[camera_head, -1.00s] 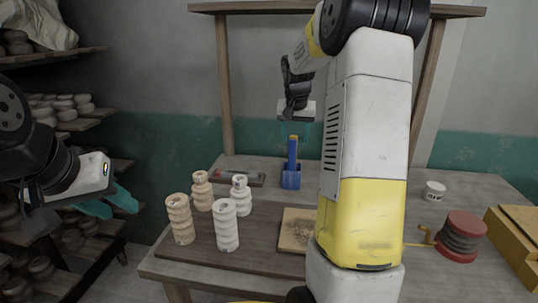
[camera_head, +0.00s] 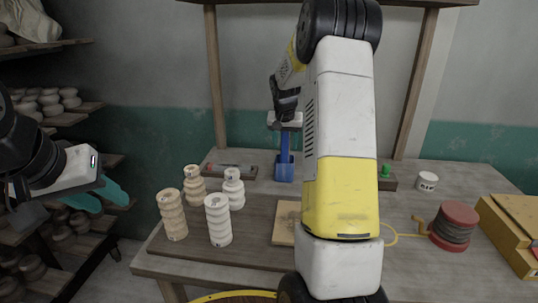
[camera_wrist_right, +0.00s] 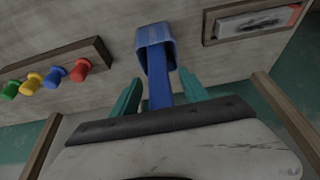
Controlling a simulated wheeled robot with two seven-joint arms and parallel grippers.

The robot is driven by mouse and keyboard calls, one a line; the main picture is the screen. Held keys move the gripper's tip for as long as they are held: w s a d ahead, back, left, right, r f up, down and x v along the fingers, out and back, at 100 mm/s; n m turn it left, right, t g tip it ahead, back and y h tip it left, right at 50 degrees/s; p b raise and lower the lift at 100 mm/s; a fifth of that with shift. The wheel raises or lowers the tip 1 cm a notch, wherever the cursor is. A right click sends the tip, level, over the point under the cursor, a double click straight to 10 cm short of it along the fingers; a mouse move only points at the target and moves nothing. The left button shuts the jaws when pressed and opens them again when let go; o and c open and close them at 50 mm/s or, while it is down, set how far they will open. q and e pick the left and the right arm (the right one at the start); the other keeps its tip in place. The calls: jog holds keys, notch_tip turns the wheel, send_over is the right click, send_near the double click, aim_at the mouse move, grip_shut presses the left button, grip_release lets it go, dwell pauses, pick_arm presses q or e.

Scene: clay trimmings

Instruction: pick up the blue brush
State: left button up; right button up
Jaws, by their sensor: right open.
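The blue brush (camera_head: 284,146) stands upright, its lower end in a blue cup (camera_head: 285,172) near the back of the table. In the right wrist view, the brush handle (camera_wrist_right: 159,88) runs from the cup (camera_wrist_right: 155,42) into the space between the teal fingers of my right gripper (camera_wrist_right: 160,95). The gripper is open, with a gap on both sides of the handle. In the head view my right gripper (camera_head: 284,130) is directly above the cup, around the handle's top. My left gripper (camera_head: 98,196) is open and empty, far left of the table.
Several ribbed clay columns (camera_head: 218,221) stand on a board at the front left. A shallow tray (camera_head: 230,171) lies left of the cup. A rack with coloured knobs (camera_wrist_right: 55,76), a white jar (camera_head: 427,182) and a red spool (camera_head: 453,227) are to the right.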

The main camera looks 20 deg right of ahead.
grip_shut()
jog(key=shift+r, duration=0.1)
